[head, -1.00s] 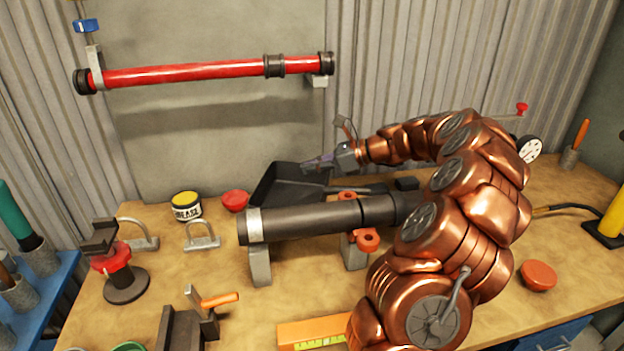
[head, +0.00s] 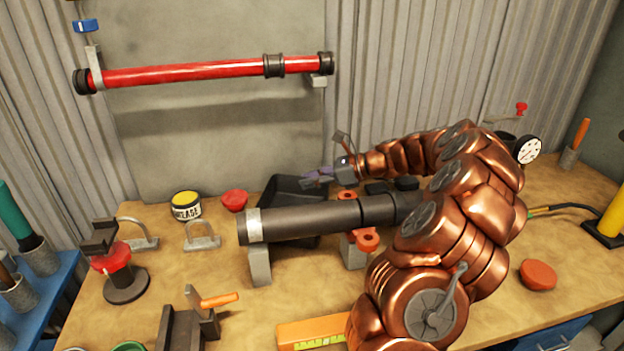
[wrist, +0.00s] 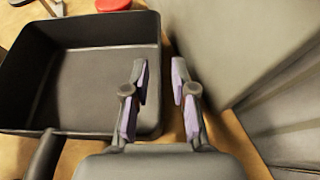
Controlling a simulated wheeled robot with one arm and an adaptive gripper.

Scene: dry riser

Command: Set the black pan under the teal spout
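The black pan (head: 284,192) sits low behind the dark grey pipe, which hides its near part; it looks level. In the wrist view the pan (wrist: 95,80) fills the left side, its handle (wrist: 42,155) pointing toward the bottom left. My gripper (head: 318,177) is at the pan's right side. In the wrist view my gripper (wrist: 158,64) has its fingers apart, with the pan's right wall showing between them; I see no clear contact. I cannot make out a teal spout in either view.
The dark grey pipe (head: 310,219) lies on stands in front of the pan. A red cap (head: 234,200) and a grease tin (head: 186,206) stand left of it. The grey wall panel (head: 220,145) is close behind. A red pipe (head: 190,73) hangs above.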

